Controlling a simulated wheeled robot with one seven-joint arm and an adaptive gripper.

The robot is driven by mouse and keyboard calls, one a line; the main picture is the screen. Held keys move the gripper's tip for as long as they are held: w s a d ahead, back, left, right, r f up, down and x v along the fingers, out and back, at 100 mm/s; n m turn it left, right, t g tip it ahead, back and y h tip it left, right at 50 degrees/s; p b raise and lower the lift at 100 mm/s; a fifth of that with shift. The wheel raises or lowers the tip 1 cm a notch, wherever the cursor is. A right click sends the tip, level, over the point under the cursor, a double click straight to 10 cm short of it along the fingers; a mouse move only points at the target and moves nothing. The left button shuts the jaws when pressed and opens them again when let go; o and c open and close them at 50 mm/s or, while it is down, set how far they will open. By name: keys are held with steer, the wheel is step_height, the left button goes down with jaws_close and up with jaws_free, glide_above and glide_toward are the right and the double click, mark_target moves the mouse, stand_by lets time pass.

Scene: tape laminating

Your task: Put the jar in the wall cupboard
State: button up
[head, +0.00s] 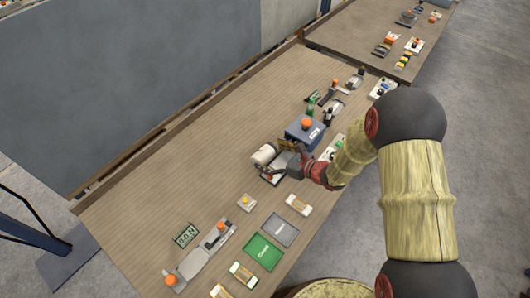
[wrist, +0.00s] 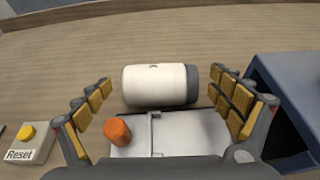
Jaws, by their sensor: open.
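A white cylinder with a grey end (wrist: 155,86) lies on its side in the wrist view, and it also shows in the head view (head: 264,154). It may be the jar, but I cannot tell for sure. It lies at the far side of a pale grey device (wrist: 190,135) with an orange knob (wrist: 117,131). My gripper (wrist: 165,95) is open, with its yellow-padded fingers apart to the left and right of the cylinder. I cannot tell whether they touch it. In the head view my gripper (head: 283,157) is just right of the cylinder. I see no wall cupboard.
A blue box (head: 303,132) with an orange knob stands close right of my gripper. A Reset button box (head: 246,202) is nearer. Several devices and cards line the table's (head: 190,165) right edge; its left side is bare. A grey panel (head: 120,80) stands behind.

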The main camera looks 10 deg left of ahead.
steer(key=p+v, duration=0.1)
steer(key=v, duration=0.8)
steer(key=shift+s+d, duration=0.1)
steer(key=s+a+r+n+g, duration=0.25)
steer(key=s+r+n, duration=0.35)
steer(key=r, duration=0.4)
steer(key=s+d+r+n+g+h, duration=0.1)
steer(key=s+d+r+n+h, duration=0.2)
steer(key=s+d+r+n, duration=0.2)
steer(key=s+d+r+n+g+h, duration=0.1)
steer(key=s+d+r+n+h, duration=0.2)
steer(key=s+r+n, duration=0.3)
steer(key=s+d+n, duration=0.1)
steer(key=s+n, duration=0.2)
steer(key=shift+d+r, duration=0.2)
steer(key=shift+d, duration=0.15)
steer(key=shift+o, duration=0.4)
steer(key=s+d+r+n+t+h, duration=0.3)
steer(key=d+r+n+h, duration=0.1)
steer(key=d, duration=0.7)
step_height(320, 180, up, 2)
steer(key=shift+s+r+n+h, duration=0.1)
steer(key=shift+s+n+h, duration=0.3)
steer(key=shift+h, duration=0.3)
steer(key=shift+a, duration=0.1)
